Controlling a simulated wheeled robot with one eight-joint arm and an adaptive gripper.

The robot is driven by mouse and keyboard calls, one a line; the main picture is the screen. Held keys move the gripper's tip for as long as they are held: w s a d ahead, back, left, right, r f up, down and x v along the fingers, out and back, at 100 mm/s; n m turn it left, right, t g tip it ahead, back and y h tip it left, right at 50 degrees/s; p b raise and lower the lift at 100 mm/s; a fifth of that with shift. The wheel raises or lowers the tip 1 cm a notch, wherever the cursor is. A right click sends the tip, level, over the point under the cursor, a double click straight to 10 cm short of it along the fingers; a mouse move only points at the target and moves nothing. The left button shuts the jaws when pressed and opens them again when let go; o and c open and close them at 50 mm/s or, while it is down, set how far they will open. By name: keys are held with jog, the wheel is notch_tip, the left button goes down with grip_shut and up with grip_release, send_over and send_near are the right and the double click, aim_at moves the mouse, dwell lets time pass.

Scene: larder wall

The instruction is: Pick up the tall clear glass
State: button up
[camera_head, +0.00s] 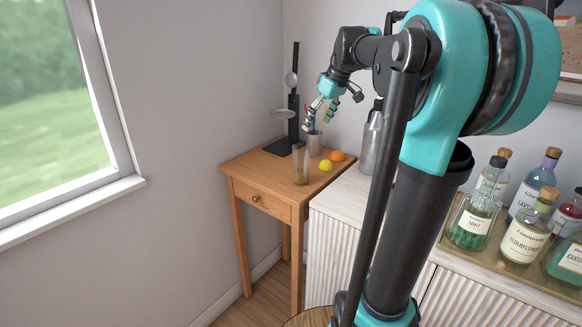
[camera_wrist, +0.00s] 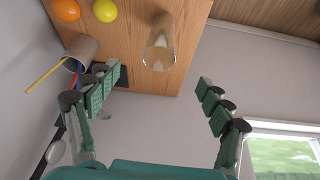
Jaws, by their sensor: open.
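The tall clear glass (camera_head: 300,164) stands upright near the front of the small wooden table (camera_head: 258,160). In the wrist view the glass (camera_wrist: 158,50) shows beyond the fingertips, between the two fingers in picture width. My gripper (camera_head: 319,122) is open and empty above the table, higher than the glass and slightly right of it. Both green-padded fingers spread wide in the wrist view (camera_wrist: 160,78). Nothing touches the glass.
Beside the glass stand a cup of pens (camera_head: 314,145), a yellow fruit (camera_head: 326,165) and an orange (camera_head: 338,156). A dark stand (camera_head: 293,100) rises behind.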

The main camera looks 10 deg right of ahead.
aim_at(301, 156)
jog(key=shift+x, duration=8.1)
jog(key=shift+a, duration=0.1)
jog(key=shift+r, duration=0.1)
jog(key=c, duration=1.7)
jog(key=shift+o, duration=0.2)
jog(key=shift+r, duration=0.15)
